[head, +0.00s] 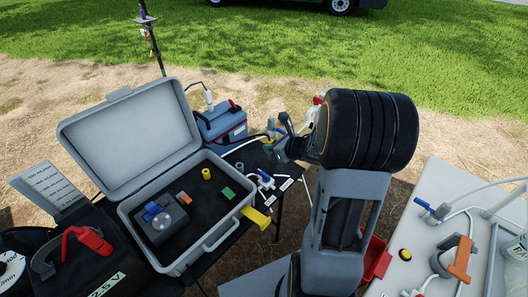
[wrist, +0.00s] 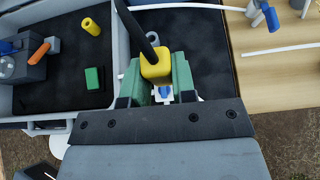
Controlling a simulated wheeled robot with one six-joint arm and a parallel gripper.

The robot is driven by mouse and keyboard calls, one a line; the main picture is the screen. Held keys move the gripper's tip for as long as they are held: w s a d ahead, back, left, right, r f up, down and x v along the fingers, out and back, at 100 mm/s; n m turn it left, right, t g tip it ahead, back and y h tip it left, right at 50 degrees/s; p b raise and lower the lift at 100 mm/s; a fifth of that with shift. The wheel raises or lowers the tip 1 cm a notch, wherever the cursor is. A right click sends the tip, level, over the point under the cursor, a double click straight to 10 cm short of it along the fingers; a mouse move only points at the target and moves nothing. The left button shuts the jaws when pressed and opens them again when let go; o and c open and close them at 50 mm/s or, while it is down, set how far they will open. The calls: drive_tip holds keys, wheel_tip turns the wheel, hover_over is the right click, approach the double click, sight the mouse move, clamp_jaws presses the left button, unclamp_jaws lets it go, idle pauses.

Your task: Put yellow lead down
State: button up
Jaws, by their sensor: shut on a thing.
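The yellow lead (wrist: 155,64) is a yellow block-shaped end with a black cable rising from it in the wrist view. My gripper (wrist: 157,84) is shut on it, with a green fingertip on either side. A small white and blue fitting (wrist: 163,93) shows just below the yellow end; whether they touch cannot be told. A black table surface lies beneath. In the head view my gripper (head: 283,148) is over the far right part of the black table, and the held lead cannot be made out there.
An open grey case (head: 217,237) holds a yellow cylinder (head: 206,174), a green block (head: 227,194) and a grey device (head: 165,222). A blue box (head: 222,121) stands behind. White tubing and blue-handled valves (head: 265,176) lie nearby. A pale table (head: 429,187) is at right.

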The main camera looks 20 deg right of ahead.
drive_tip(key=w+d+f+p, duration=0.1)
drive_tip(key=w+f, duration=0.6)
drive_tip(key=f, duration=0.1)
drive_tip(key=w+d+f+p, duration=0.1)
drive_tip(key=w+f, duration=0.3)
drive_tip(key=shift+w+d+f+p, duration=0.1)
drive_tip(key=shift+w+d+p, duration=0.2)
drive_tip(key=shift+w+d, duration=0.05)
drive_tip(key=shift+f+b, duration=0.7)
drive_tip(key=shift+b, duration=0.45)
drive_tip(key=o, duration=0.8)
drive_tip(key=shift+r, duration=0.1)
